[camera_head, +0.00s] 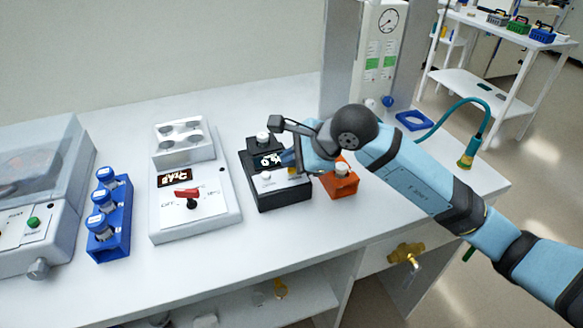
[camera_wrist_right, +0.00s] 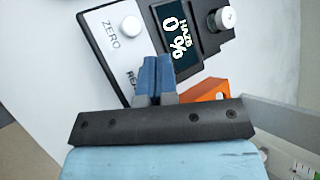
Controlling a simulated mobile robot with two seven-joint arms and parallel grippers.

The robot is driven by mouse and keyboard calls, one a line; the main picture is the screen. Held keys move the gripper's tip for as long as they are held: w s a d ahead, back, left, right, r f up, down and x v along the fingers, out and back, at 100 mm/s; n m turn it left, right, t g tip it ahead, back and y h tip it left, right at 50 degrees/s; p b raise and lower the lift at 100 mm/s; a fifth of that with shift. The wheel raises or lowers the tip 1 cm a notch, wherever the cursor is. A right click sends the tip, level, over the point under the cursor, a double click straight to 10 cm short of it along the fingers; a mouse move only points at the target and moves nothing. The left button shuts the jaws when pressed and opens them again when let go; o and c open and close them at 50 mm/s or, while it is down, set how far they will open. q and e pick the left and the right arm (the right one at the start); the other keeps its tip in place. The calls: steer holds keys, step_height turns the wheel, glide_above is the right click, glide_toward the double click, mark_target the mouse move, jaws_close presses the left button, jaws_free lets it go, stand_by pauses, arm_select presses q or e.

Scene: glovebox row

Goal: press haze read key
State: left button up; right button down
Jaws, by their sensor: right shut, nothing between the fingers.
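The haze meter (camera_head: 284,197) is a black box with a pale key panel and a display on the bench. In the right wrist view its display (camera_wrist_right: 180,32) reads "HAZE 0 %". The white round ZERO key (camera_wrist_right: 131,27) is in plain sight. The READ label (camera_wrist_right: 130,78) is partly covered by my fingers, and the read key itself is hidden. My right gripper (camera_head: 289,158) is shut and empty, its blue fingertips (camera_wrist_right: 155,64) over the panel beside the display. I cannot tell whether they touch the key. My left gripper is out of view.
An orange block (camera_head: 340,184) with a white-topped item stands just right of the meter. A white-capped vial (camera_head: 263,137) stands at the meter's back. Left are a white device with a red switch (camera_head: 187,193) and a blue vial rack (camera_head: 112,243). The front bench strip is clear.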

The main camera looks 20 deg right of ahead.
mark_target(291, 170)
steer(key=shift+f, duration=0.2)
steer(key=shift+r, duration=0.15)
stand_by(0.3)
steer(key=shift+r, duration=0.65)
steer(key=shift+r+p, duration=1.45)
steer(key=shift+r, duration=1.1)
